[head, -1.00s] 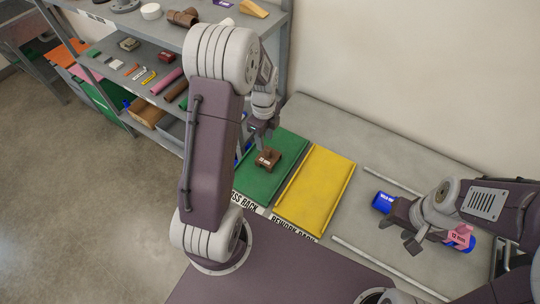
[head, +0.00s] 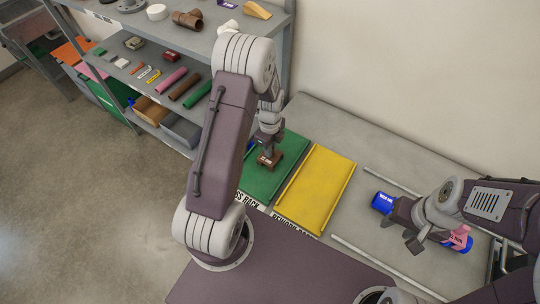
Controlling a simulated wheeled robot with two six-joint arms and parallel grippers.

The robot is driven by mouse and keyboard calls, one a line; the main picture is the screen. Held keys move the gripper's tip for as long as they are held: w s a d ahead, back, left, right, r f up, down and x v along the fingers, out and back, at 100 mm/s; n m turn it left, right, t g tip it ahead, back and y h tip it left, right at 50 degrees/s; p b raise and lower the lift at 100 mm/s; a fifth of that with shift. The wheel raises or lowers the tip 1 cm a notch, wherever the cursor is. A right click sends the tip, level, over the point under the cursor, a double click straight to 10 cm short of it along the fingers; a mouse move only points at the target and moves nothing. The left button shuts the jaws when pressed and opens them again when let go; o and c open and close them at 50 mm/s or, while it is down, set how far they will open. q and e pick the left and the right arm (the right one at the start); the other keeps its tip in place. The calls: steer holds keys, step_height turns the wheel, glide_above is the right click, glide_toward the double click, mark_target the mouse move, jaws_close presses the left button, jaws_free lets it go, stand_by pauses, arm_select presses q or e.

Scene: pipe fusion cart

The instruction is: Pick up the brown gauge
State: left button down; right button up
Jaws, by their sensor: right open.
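The brown gauge (head: 268,161), a small block with a white label, lies on the green tray (head: 262,185). My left gripper (head: 267,148) points down at its top, with the fingertips at or just above it. The fingers are small and partly overlap the gauge, so I cannot tell whether they are open or shut, or touching it. My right gripper (head: 399,228) is open over the grey bench at the right, apart from the gauge.
A yellow tray (head: 318,185) is right of the green one. A blue cylinder (head: 382,203) and a pink labelled piece (head: 461,237) lie by my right gripper. Grey rails (head: 385,268) run along the bench. A shelf rack (head: 150,90) with several parts stands left.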

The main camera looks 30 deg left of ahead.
arm_select(q)
steer(key=shift+w+r, duration=0.1)
steer(key=shift+r, duration=0.4)
step_height(320, 180, up, 3)
steer(key=shift+b, duration=0.55)
steer(key=d+r+b, duration=0.1)
steer(key=d+r, duration=0.2)
steer(key=d, duration=0.2)
steer(key=s+d+r+b, duration=0.1)
steer(key=d+r, duration=0.3)
steer(key=d, duration=0.2)
steer(key=shift+d, duration=0.3)
